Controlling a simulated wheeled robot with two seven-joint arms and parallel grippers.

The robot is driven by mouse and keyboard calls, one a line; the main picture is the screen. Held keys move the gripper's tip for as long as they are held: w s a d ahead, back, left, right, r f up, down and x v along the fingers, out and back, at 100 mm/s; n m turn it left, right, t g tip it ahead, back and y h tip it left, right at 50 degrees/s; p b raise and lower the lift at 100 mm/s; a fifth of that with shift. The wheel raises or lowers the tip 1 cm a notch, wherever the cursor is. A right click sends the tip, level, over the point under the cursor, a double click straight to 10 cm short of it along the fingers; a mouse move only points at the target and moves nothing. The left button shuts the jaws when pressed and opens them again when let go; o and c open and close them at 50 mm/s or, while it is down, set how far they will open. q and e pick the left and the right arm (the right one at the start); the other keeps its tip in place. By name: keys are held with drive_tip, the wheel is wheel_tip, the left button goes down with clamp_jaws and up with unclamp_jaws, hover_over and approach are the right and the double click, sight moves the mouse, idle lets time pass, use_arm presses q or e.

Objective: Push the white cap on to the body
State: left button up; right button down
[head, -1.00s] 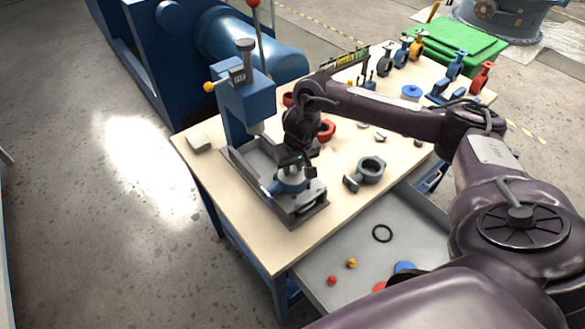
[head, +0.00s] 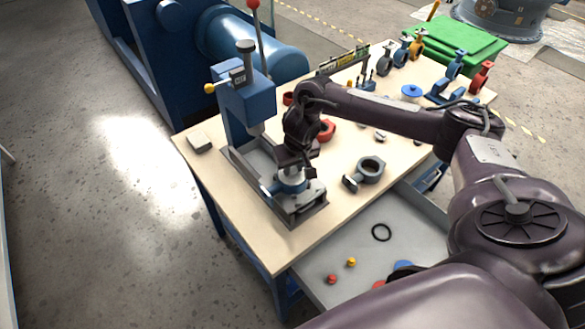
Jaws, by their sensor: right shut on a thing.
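The blue body (head: 291,184) sits in the grey fixture on the press base, at the near end of the table. My right gripper (head: 293,168) points down just above it and is shut on the white cap (head: 291,174), of which only a small pale part shows beneath the fingers. The cap is over the top of the body. I cannot tell whether it is seated or has a gap under it. My left gripper is not in view.
A blue press (head: 248,105) stands behind the fixture. A grey valve ring (head: 371,168) lies right of it, and a red ring (head: 326,130) lies behind my gripper. An open drawer (head: 340,245) with small parts juts out at the front. A green crate (head: 460,45) is at the back right.

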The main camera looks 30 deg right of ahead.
sight(293, 170)
drive_tip(key=c, duration=1.1)
unclamp_jaws()
drive_tip(key=shift+r, duration=0.15)
drive_tip(key=p+v, duration=0.2)
drive_tip(key=p, duration=0.1)
drive_tip(key=w+p+v, duration=0.1)
drive_tip(key=p+v, duration=0.1)
drive_tip(key=p, duration=0.1)
drive_tip(key=p+v, duration=0.2)
drive_tip(key=p, duration=0.1)
drive_tip(key=shift+w+d+r, duration=0.1)
drive_tip(key=shift+w+r, duration=0.05)
drive_tip(key=shift+r, duration=0.45)
drive_tip(key=shift+f, duration=0.1)
